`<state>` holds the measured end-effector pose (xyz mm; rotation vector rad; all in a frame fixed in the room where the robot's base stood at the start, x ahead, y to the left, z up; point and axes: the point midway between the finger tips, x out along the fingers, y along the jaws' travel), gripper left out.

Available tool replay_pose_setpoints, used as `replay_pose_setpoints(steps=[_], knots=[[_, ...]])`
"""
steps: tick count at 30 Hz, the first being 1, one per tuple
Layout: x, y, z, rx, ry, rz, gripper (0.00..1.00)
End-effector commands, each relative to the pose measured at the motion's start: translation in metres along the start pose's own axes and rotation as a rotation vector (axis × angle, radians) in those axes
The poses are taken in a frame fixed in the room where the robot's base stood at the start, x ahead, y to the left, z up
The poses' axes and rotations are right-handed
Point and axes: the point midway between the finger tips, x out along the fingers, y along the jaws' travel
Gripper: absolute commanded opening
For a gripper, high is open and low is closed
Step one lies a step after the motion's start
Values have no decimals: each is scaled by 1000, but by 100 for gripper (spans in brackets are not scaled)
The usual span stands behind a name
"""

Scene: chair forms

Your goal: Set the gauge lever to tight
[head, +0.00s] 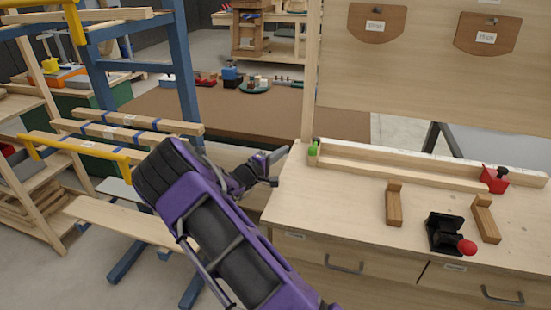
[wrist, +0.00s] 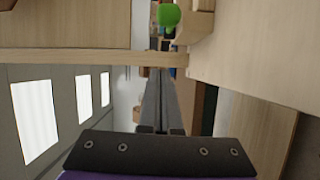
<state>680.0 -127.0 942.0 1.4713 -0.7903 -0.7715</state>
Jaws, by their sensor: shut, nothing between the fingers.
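A black device with a red ball knob (head: 445,235) stands on the workbench top near its front edge; no label on it can be read, so I cannot tell whether it is the gauge lever. A red block with a black knob (head: 495,179) sits at the right part of the wooden fence and could also be the gauge. My gripper (head: 281,166) is off the left edge of the bench, far from both. Its fingers are together and empty in the wrist view (wrist: 158,82). Neither device shows in the wrist view.
A green piece (head: 313,150) marks the left end of the fence (head: 400,168); it also shows in the wrist view (wrist: 168,16). Two wooden blocks (head: 394,204) (head: 486,219) flank the black device. The bench top's left part is clear. A blue rack with planks (head: 130,135) stands left.

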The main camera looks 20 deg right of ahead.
Motion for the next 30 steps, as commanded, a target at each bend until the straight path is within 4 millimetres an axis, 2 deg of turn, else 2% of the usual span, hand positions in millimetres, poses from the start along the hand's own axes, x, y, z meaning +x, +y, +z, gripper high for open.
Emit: replay_pose_setpoints(steps=[3,6,9,15,30], knots=[[27,0,0,-1,-1,2,0],[41,0,5,-4,0,1,0],[43,1,21,-5,0,1,0],[47,0,36,-2,2,1,0],[48,0,38,0,7,0,0]])
